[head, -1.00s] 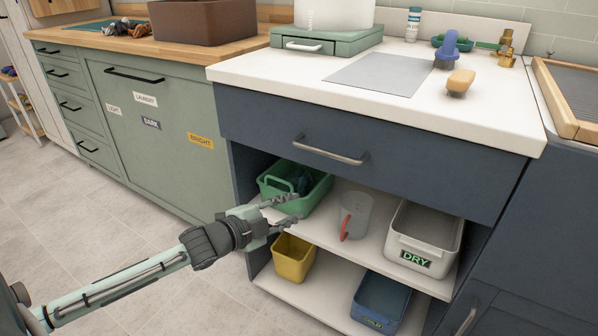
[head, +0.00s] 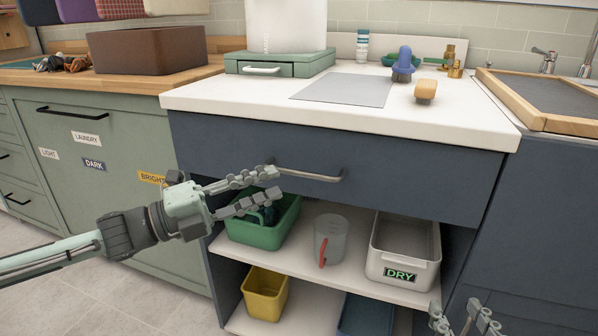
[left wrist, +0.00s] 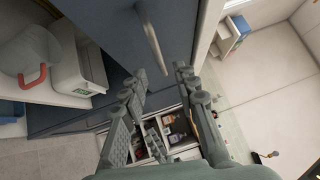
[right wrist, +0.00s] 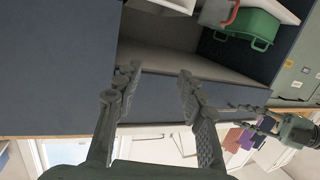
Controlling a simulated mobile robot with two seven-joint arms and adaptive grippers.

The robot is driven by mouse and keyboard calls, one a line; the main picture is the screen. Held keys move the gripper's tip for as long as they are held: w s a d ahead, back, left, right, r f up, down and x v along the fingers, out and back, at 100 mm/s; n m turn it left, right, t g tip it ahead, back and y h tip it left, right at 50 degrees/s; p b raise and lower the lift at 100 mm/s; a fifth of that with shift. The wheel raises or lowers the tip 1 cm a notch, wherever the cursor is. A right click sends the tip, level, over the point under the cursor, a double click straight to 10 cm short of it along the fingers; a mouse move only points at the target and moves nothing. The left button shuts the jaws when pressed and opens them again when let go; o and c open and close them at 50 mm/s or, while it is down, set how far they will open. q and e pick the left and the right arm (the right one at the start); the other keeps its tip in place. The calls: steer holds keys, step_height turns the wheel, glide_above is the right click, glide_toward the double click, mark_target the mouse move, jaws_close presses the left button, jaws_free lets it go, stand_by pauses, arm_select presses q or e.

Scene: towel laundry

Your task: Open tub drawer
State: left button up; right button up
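A wide dark blue drawer front (head: 400,170) sits under the white counter and is closed flush. Its silver bar handle (head: 310,175) runs across its middle and also shows in the left wrist view (left wrist: 154,38). My left gripper (head: 276,182) is open and empty, with its fingertips close to the handle's left end. In the left wrist view the handle lies just beyond the open fingers (left wrist: 160,72); contact cannot be told. My right gripper (head: 457,308) is open and empty, low at the right in front of the cabinet; it shows open in the right wrist view (right wrist: 159,70).
Lower are a yellow bin (head: 264,295) and a blue bin (head: 366,315). Brushes (head: 403,65) stand on the counter (head: 420,113).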

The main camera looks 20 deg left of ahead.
mark_target(298, 175)
arm_select(q)
steer(key=shift+w+d+r, duration=0.15)
steer(key=shift+w+d, duration=0.3)
steer(key=shift+d, duration=0.1)
steer(key=x, duration=0.4)
steer(key=shift+w+d, duration=0.1)
steer(key=shift+d, duration=0.05)
steer(key=shift+w+d+p, duration=0.3)
steer(key=shift+w+d, duration=0.15)
steer(key=shift+d, duration=0.05)
arm_select(e)
steer(key=shift+s+d+f+g+h, duration=0.1)
steer(key=shift+d+f+g+h, duration=0.25)
steer(key=shift+f, duration=0.3)
steer(key=shift+s+d+f+g+h, duration=0.15)
steer(key=shift+d+f+g, duration=0.2)
steer(key=shift+f, duration=0.3)
arm_select(q)
jaws_close()
